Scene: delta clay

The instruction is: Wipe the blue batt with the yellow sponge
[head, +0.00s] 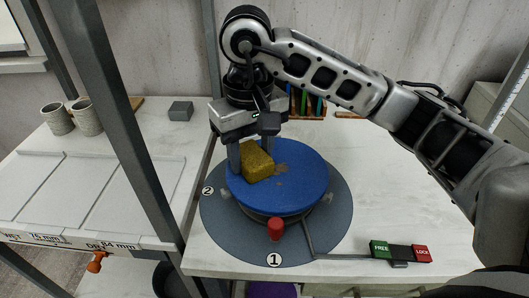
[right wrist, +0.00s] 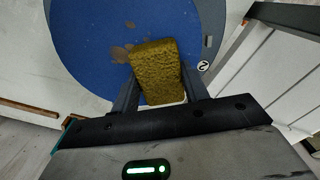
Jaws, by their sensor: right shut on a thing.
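The blue batt (head: 300,196) is a round disc on a wheel at the middle of the table; it also shows in the right wrist view (right wrist: 82,50). Brownish smears (head: 281,174) mark its surface near the sponge, and they show in the right wrist view (right wrist: 121,52). The yellow sponge (head: 257,161) sits over the left back part of the batt, and it fills the space between the fingers in the right wrist view (right wrist: 157,72). My right gripper (head: 250,160) is shut on the sponge from above. Whether the sponge touches the batt is hard to tell. My left gripper is not in view.
A red knob (head: 275,229) stands at the front of the wheel. A FREE/LOCK lever block (head: 400,252) lies at the front right. Two cups (head: 72,119) and a grey block (head: 180,110) stand at the left back. A grey post (head: 120,125) rises left of the wheel.

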